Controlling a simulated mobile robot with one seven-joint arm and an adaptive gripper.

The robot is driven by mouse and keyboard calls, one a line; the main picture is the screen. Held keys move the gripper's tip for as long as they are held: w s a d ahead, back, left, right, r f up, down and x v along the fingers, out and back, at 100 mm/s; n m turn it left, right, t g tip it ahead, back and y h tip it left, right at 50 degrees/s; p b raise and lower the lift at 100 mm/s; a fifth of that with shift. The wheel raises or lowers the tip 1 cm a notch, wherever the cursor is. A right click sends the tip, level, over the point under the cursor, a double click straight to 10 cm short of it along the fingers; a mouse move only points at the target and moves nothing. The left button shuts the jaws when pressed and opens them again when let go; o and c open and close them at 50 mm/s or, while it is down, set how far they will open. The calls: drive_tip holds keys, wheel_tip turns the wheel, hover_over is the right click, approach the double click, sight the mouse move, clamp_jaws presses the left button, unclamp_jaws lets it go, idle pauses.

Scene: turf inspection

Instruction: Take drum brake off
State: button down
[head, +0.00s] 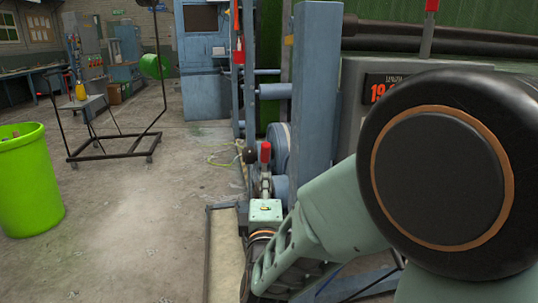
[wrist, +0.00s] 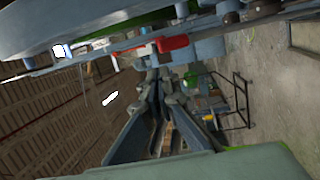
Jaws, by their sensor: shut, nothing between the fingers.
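A lever with a red grip (head: 265,152) stands upright beside the blue-grey post in the head view. I cannot be sure that it is the drum brake's lever. Rounded blue-grey drum parts (head: 281,150) show just behind it, partly hidden by the post. In the wrist view a red grip (wrist: 172,43) lies just above my gripper (wrist: 162,76), on the machine's blue-grey frame. My gripper's fingers come together at their tips with nothing between them, and they seem apart from the red grip. In the head view my arm hides much of the lower machine, and the fingertips cannot be made out.
The tall blue-grey post (head: 315,90) stands close to my arm. A grey box with a red number display (head: 378,91) is behind my arm. A green bin (head: 27,185) and a black wire stand (head: 113,148) are at left. The floor between the stand and machine is mostly clear.

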sight(265, 147)
idle(0.3)
drive_tip(key=w, duration=0.4)
drive_tip(key=w+r+b, duration=0.1)
drive_tip(key=w, duration=0.4)
drive_tip(key=w+a, duration=0.1)
drive_tip(key=w, duration=0.3)
drive_tip(key=shift+w+r, duration=0.35)
drive_tip(key=shift+w, duration=0.05)
drive_tip(key=shift+a, duration=0.1)
